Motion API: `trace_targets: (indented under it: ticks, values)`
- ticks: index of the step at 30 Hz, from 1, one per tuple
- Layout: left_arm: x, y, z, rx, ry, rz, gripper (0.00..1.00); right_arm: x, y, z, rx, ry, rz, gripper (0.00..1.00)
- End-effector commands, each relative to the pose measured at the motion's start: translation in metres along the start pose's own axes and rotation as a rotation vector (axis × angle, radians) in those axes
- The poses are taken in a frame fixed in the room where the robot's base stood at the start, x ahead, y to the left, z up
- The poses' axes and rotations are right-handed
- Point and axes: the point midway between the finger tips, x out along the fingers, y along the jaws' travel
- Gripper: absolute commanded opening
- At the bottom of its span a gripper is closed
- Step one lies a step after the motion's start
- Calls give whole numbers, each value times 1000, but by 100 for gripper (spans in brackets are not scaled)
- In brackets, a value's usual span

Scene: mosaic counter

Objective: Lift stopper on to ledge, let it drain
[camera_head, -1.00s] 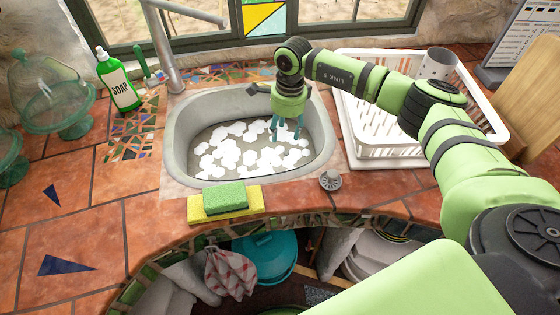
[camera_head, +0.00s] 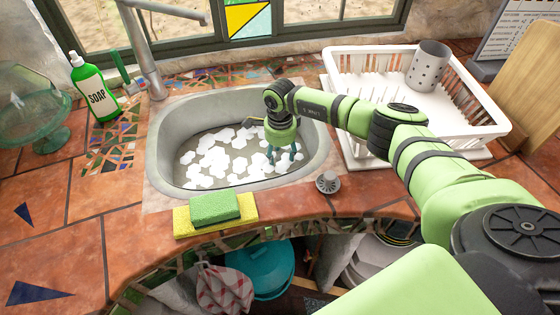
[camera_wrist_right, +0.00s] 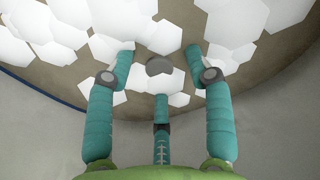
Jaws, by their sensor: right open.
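The sink (camera_head: 160,150) holds water or a brown bottom with white foam patches (camera_head: 215,160). My right gripper (camera_head: 281,157) is inside the sink at its right side, pointing down, its teal fingers spread. The right wrist view shows its three fingers (camera_wrist_right: 160,75) open and empty. A small grey rounded thing (camera_wrist_right: 160,66), likely the stopper, shows between the fingertips among the foam. I cannot tell whether any finger touches it. It is not made out in the head view. The ledge is the tiled counter front (camera_head: 290,203). My left gripper is not in view.
A metal strainer-like piece (camera_head: 327,182) stands on the front ledge, right of a green and yellow sponge pair (camera_head: 214,209). A white dish rack (camera_head: 385,145) with a grey cup (camera_head: 428,66) is at the right. The faucet (camera_head: 143,55) and soap bottle (camera_head: 94,90) are at the left.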

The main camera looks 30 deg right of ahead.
Motion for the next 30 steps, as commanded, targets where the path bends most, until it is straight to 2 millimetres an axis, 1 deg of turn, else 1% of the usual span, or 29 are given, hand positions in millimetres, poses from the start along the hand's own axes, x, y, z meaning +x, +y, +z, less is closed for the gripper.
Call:
trace_targets:
  ticks: [6, 7, 8, 9, 10, 11, 20, 23, 26, 30]
  values:
    - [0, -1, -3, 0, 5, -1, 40, 2, 0, 0, -1, 0, 0, 53]
    - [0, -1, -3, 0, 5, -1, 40, 2, 0, 0, 0, 0, 0, 45]
    - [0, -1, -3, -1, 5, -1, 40, 2, 0, 0, 0, 0, 0, 33]
    - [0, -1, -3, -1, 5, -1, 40, 2, 0, 0, 0, 0, 0, 17]
    - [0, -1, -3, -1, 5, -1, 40, 1, 0, 0, 0, 0, 0, 5]
    - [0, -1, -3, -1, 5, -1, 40, 1, 0, 0, 0, 0, 0, 0]
    - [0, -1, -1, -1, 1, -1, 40, 1, 0, 0, 0, 0, -1, 0]
    - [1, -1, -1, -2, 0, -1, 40, -3, -1, 0, 0, -1, -2, 0]
    - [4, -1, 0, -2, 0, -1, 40, -16, -2, 0, 0, -2, -5, 0]
    - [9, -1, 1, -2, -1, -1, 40, -44, -2, 0, -1, -3, -6, 0]
